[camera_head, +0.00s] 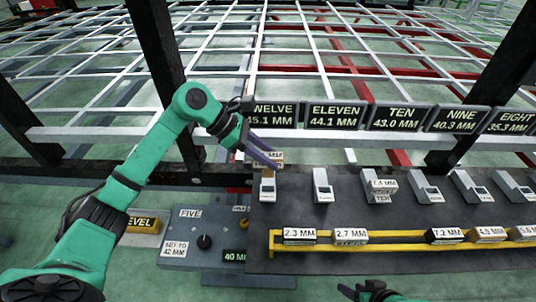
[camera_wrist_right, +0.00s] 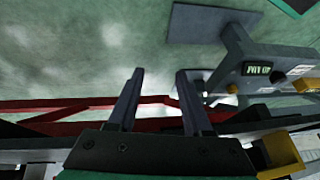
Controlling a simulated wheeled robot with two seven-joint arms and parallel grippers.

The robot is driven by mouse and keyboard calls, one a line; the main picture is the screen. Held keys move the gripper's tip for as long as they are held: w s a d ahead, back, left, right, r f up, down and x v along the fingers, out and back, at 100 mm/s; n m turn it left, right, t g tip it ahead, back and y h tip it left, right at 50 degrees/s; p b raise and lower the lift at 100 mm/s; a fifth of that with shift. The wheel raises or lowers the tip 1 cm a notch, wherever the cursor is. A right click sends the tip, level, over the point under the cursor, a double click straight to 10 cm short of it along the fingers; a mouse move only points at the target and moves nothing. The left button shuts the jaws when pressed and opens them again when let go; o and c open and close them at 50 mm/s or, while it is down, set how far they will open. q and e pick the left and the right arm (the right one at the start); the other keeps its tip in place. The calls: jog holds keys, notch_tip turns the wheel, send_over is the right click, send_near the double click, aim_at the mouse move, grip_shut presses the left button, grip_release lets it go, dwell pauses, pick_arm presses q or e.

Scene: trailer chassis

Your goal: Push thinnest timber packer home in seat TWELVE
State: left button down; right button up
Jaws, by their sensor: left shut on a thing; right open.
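The TWELVE sign (camera_head: 273,115) reads 45.1 MM, and seat TWELVE (camera_head: 267,188) is below it at the left end of the dark bench. My left gripper (camera_head: 266,156) is at this seat, shut on a small timber packer (camera_head: 268,164) with a pale label. The fingers cover part of the label, so its number is not readable. I cannot tell how deep the packer sits in the seat. My right gripper (camera_wrist_right: 160,82) is open and empty; in the head view it shows at the bottom edge (camera_head: 366,290), away from the seats.
A yellow-edged rack (camera_head: 390,239) at the bench front holds packers marked 2.3 MM (camera_head: 299,235), 2.7 MM (camera_head: 350,236), 7.2 MM (camera_head: 445,235) and others. A grey FIVE box (camera_head: 187,235) with a knob stands left of the bench.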

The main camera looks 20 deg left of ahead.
aim_at(268, 175)
pick_arm(q)
notch_tip(268, 175, down, 4)
jog(key=b, duration=0.3)
jog(key=shift+f, duration=0.3)
pick_arm(e)
jog(key=w+a+f+t+y, duration=0.2)
jog(key=a+f+t+y, duration=0.1)
jog(key=a, duration=0.4)
jog(key=shift+w+a+f+t, duration=0.15)
jog(key=shift+a+f+t, duration=0.3)
jog(key=shift+t, duration=0.45)
pick_arm(q)
jog(key=shift+b, duration=0.5)
pick_arm(e)
jog(key=shift+f, duration=0.3)
pick_arm(q)
jog(key=shift+f+b, duration=2.2)
jog(key=shift+f, duration=0.6)
pick_arm(e)
jog(key=shift+d+f, duration=0.1)
jog(key=shift+f, duration=2.1)
pick_arm(q)
jog(key=shift+c, duration=2.2)
grip_release()
jog(key=shift+a+r, duration=0.1)
